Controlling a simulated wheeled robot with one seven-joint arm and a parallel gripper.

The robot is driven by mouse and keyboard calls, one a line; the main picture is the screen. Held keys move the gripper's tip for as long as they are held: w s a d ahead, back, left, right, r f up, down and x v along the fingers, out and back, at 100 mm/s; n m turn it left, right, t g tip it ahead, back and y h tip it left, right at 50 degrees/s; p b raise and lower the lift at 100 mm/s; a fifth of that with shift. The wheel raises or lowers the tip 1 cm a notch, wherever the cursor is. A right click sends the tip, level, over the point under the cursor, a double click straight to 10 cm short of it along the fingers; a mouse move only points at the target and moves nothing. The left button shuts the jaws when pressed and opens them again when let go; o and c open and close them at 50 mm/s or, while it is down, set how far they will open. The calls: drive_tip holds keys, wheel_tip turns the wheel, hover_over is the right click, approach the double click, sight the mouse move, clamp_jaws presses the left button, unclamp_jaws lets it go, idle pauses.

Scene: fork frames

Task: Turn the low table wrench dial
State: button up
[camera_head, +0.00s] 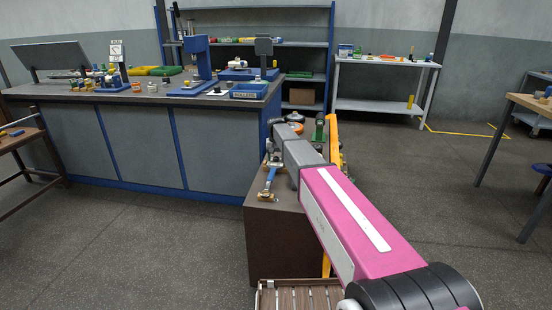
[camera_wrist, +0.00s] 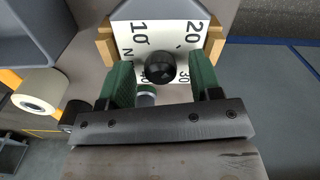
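In the wrist view, a white dial plate (camera_wrist: 135,50) shows 10 and 20, with smaller, partly hidden numbers below. A round black knob (camera_wrist: 160,67) stands in front of it. My gripper (camera_wrist: 160,80) has its two green fingers apart, one on each side of the knob. A small gap shows between each finger and the knob, and nothing is gripped. Depth between fingertips and knob is hard to tell. In the head view, my pink and grey arm reaches over the brown low table (camera_head: 270,246); the dial and knob are hidden there.
Wooden blocks (camera_wrist: 215,42) flank the dial. A cream roll (camera_wrist: 40,90) lies left of my gripper in the wrist view. A blue-handled tool (camera_head: 270,180) lies on the low table's left side.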

wheel_tip(320, 180, up, 11)
idle(0.8)
drive_tip(key=shift+f, duration=0.1)
